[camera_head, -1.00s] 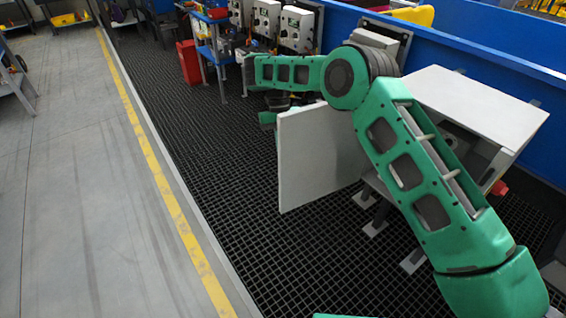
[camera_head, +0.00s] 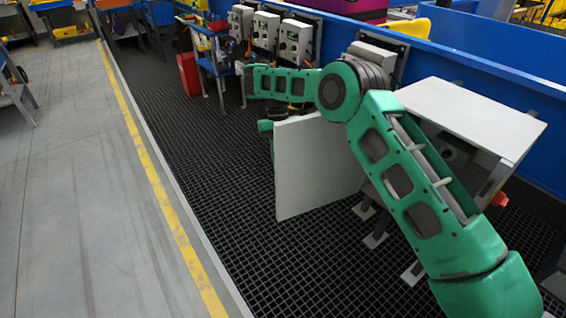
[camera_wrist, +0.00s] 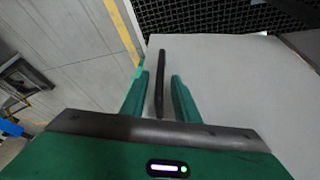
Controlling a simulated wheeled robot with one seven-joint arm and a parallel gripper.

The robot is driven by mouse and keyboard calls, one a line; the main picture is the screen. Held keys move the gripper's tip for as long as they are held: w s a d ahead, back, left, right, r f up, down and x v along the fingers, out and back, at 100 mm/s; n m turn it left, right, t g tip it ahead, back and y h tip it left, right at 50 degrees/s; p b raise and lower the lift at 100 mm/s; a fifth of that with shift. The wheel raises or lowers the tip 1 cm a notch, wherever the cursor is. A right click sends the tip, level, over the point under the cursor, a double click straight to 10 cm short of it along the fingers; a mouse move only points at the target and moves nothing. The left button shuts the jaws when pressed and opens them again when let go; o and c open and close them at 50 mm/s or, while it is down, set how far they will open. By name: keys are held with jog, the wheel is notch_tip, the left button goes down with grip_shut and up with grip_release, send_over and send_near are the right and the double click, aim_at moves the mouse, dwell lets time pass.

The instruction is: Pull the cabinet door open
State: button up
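The white cabinet (camera_head: 475,108) stands at the right in the head view, and its front is partly hidden behind my green arm. Its white door (camera_head: 312,165) stands swung wide out from the body, to the left of it. In the wrist view the door panel (camera_wrist: 235,85) fills the right side. The dark bar handle (camera_wrist: 160,85) lies between the two green fingers of my gripper (camera_wrist: 157,90). The fingers are apart with gaps on both sides of the handle. In the head view my gripper is mostly hidden behind the door and arm.
A blue wall (camera_head: 480,70) runs behind the cabinet. White control boxes (camera_head: 297,36), a red container (camera_head: 189,68) and a small blue table (camera_head: 212,55) stand farther back. The dark grated floor (camera_head: 190,150) left of the door is clear, up to the yellow line (camera_head: 160,175).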

jog(key=v, duration=1.1)
dwell(0.3)
